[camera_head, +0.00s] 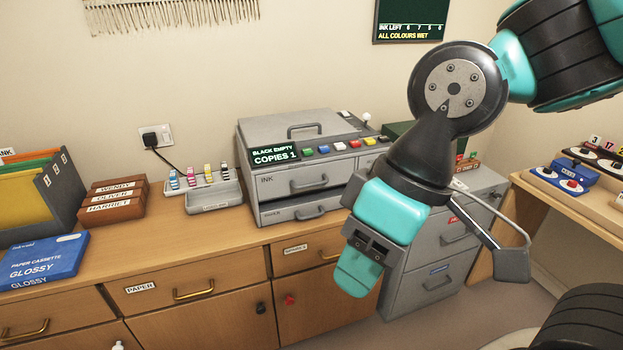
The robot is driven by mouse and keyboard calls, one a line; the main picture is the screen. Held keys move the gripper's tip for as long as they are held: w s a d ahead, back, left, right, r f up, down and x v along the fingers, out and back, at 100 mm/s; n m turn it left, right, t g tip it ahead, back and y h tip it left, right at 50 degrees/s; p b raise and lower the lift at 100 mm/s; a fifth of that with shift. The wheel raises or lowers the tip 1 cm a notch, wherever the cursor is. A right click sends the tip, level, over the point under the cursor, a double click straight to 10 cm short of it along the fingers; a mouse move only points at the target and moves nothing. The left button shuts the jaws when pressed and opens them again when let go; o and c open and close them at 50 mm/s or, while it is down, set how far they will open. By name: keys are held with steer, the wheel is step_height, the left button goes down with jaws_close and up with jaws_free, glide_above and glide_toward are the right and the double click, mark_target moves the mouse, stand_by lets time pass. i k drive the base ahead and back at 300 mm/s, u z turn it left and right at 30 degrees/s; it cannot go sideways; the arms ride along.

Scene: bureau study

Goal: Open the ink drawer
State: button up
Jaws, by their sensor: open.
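The ink drawer (290,184) is the upper grey drawer labelled INK in the front of the grey copier (258,130), and it looks shut. Its grey bar handle (309,183) faces the room. The paper drawer (285,215) sits just below it and also looks shut. My gripper (358,274) hangs in front and to the right of the copier, pointing down, apart from the handle. It is open with nothing seen between its fingers; one teal finger shows clearly. My arm hides the copier's right front.
Left of the copier are a tray of ink cartridges (212,201), brown name boxes (112,203) and a blue paper cassette box (42,262). The wooden cabinet (224,272) runs below. A grey filing cabinet (425,285) and a wooden table (560,207) stand right.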

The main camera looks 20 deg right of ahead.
mark_target(274, 184)
steer(key=k, duration=1.15)
steer(key=u, duration=0.7)
steer(key=i, duration=1.65)
steer(key=z, duration=0.75)
